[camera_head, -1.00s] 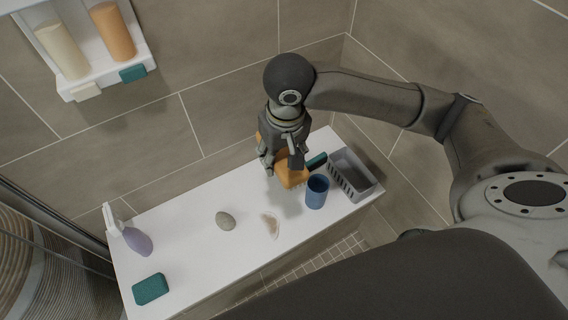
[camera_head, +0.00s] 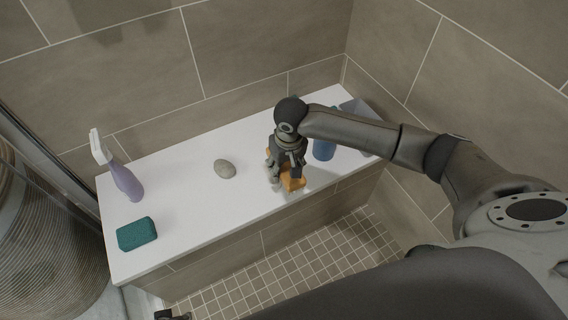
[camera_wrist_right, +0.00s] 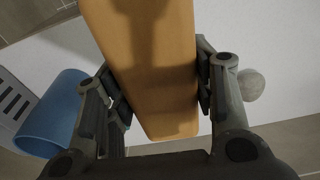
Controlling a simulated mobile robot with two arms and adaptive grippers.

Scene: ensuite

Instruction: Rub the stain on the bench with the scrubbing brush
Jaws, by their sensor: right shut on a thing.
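The scrubbing brush (camera_head: 292,183) has an orange-brown wooden block. My right gripper (camera_head: 283,173) is shut on it, low over the bench (camera_head: 190,215) near its front edge. In the right wrist view the brush (camera_wrist_right: 150,65) lies between both fingers. Its underside is hidden, so I cannot tell whether it touches the bench. The stain does not show clearly now; it appears to be under or beside the gripper and brush. A small dark part at the bottom left of the head view may be my left gripper (camera_head: 173,315); its jaws cannot be made out.
A blue cup (camera_head: 325,149) stands right of the gripper, with a grey basket (camera_head: 362,112) behind it, partly covered by my arm. A grey stone (camera_head: 224,168), a teal sponge (camera_head: 137,234) and a purple spray bottle (camera_head: 127,182) are on the left. Bare bench lies between them.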

